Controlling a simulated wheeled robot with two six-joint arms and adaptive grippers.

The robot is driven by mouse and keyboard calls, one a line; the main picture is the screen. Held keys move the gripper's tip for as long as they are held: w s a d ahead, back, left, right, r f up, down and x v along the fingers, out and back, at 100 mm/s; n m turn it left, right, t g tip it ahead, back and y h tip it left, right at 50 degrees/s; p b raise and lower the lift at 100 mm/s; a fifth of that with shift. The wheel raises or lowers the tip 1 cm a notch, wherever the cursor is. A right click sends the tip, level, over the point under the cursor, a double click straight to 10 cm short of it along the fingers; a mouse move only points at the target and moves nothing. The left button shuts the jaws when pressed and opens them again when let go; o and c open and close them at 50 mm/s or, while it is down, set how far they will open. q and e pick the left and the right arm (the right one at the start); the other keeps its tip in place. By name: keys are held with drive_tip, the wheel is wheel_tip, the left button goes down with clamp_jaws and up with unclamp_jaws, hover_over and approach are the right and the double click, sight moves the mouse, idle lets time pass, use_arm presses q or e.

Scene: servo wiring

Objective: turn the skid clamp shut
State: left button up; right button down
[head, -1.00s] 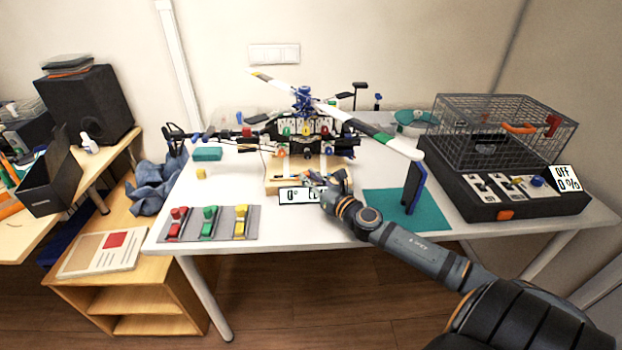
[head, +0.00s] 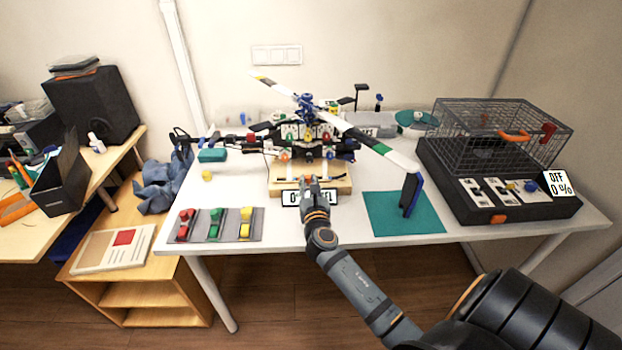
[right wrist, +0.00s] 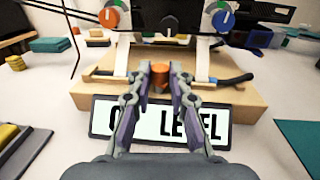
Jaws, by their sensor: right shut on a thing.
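The helicopter model (head: 300,138) stands on a light wooden block (head: 340,184) in the middle of the white table. In the right wrist view, an orange cylindrical knob of the skid clamp (right wrist: 160,74) stands upright at the middle of the wooden block (right wrist: 235,98), between two pale skid legs. My right gripper (right wrist: 161,82) has its fingers closed on both sides of this knob. In the head view my right gripper (head: 308,184) hides the knob. A sign reading 0° LEVEL (right wrist: 185,124) is on the block's front, partly covered by the fingers. My left gripper is not in view.
A grey panel with red, green and yellow switches (head: 217,224) lies at the front left. A teal mat (head: 390,222) with a blue-black upright piece (head: 411,193) is right of the block. A black unit with a wire cage (head: 500,135) stands at the right.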

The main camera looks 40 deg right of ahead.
drive_tip(key=m+g+h, duration=0.1)
drive_tip(key=m+g+h+b, duration=0.1)
drive_tip(key=h, duration=0.1)
drive_tip(key=m+g+h, duration=0.1)
drive_tip(key=h, duration=0.1)
drive_tip(key=shift+w+a+f+m, duration=0.15)
drive_tip(key=shift+w+a+m, duration=0.15)
drive_tip(key=shift+a+m, duration=0.1)
drive_tip(key=m+g+h+b, duration=0.1)
drive_tip(key=g, duration=0.1)
drive_tip(key=m+g+h+b, duration=0.1)
drive_tip(key=m+g+h, duration=0.1)
drive_tip(key=g, duration=0.1)
drive_tip(key=m+g+h+b, duration=0.1)
drive_tip(key=m+g, duration=0.1)
drive_tip(key=shift+w+a+g, duration=0.25)
drive_tip(key=shift+w+g, duration=0.05)
drive_tip(key=shift+w, duration=0.1)
drive_tip(key=shift+m, duration=0.3)
drive_tip(key=c, duration=1.2)
unclamp_jaws()
drive_tip(key=shift+r, duration=0.3)
wheel_tip(320, 180, up, 10)
drive_tip(key=shift+f, duration=0.1)
